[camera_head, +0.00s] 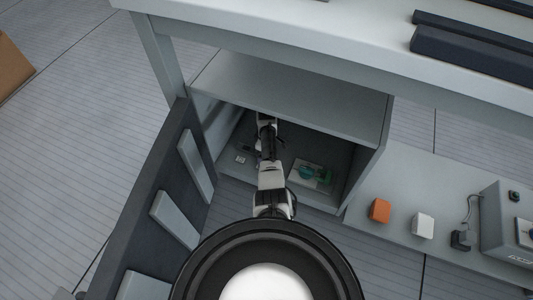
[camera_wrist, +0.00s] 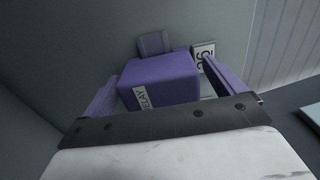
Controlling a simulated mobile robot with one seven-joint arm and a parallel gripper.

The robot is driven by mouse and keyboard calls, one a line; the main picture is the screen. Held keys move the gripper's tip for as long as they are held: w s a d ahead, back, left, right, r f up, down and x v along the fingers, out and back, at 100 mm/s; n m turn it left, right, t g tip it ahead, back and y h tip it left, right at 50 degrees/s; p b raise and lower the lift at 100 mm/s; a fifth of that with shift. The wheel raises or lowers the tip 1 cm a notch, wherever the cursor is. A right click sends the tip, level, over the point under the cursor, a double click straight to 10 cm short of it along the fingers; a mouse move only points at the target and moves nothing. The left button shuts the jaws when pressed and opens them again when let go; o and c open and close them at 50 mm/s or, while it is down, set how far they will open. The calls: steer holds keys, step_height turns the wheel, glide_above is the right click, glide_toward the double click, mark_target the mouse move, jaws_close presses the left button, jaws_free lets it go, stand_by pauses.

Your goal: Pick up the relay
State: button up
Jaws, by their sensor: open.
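The relay (camera_wrist: 165,80) is a purple block with a white label reading "ELAY" in the wrist view. My gripper (camera_wrist: 172,68) is open, with one purple finger to the left of the relay and one to the right. The block sits between the fingers; the left finger looks very close to it, and I cannot tell whether they touch. The relay's lower part is hidden behind my gripper's dark front edge. In the head view my arm reaches into an open cabinet (camera_head: 300,92), and I cannot make out the relay there.
A smaller purple piece (camera_wrist: 153,43) and a white tag with dark marks (camera_wrist: 203,50) are just beyond the relay. In the cabinet, a green part on a pale plate (camera_head: 311,175) lies right of my arm. An orange box (camera_head: 380,210) and a white box (camera_head: 423,226) stand outside.

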steer(key=c, duration=1.5)
steer(key=shift+o, duration=0.2)
steer(key=shift+r, duration=0.15)
